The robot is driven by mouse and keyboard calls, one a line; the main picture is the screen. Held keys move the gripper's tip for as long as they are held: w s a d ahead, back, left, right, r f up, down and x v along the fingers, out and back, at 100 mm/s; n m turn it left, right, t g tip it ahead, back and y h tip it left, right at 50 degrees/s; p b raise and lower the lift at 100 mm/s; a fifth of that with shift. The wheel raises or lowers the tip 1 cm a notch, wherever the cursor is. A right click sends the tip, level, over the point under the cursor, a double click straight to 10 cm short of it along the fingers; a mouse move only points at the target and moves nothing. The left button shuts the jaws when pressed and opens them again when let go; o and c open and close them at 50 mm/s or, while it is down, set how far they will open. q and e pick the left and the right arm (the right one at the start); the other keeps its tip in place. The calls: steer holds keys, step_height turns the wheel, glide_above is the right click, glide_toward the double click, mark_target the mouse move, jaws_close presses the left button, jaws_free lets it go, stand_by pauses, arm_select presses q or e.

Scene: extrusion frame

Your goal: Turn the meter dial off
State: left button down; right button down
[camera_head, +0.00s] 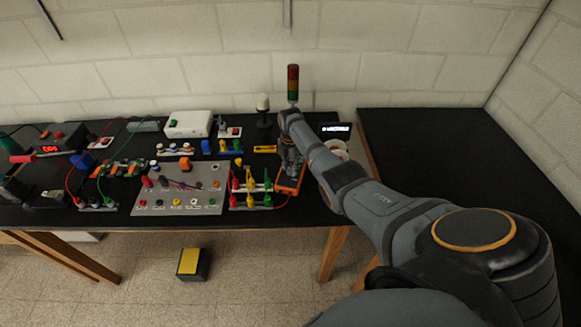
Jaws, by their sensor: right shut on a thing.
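The meter (293,189) has an orange case and lies near the right end of the black table. My right arm reaches in from the lower right, over the right side of the table. My right gripper (291,170) points down onto the meter's face and is shut on the meter dial. The gripper covers the dial and most of the face, so the dial's setting cannot be read. My left gripper is not in view.
Left of the meter are colored plug leads (251,183) and a grey panel (180,203) with jacks. Behind stand a red, amber and green signal tower (293,84) and a small lit display (334,130). The right-hand black table (430,140) is bare.

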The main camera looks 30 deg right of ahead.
mark_target(290, 169)
steer(key=c, duration=1)
jaws_free()
steer(key=shift+w+r, duration=0.1)
steer(key=shift+r, duration=0.25)
step_height(290, 169, up, 11)
steer(key=shift+r, duration=0.2)
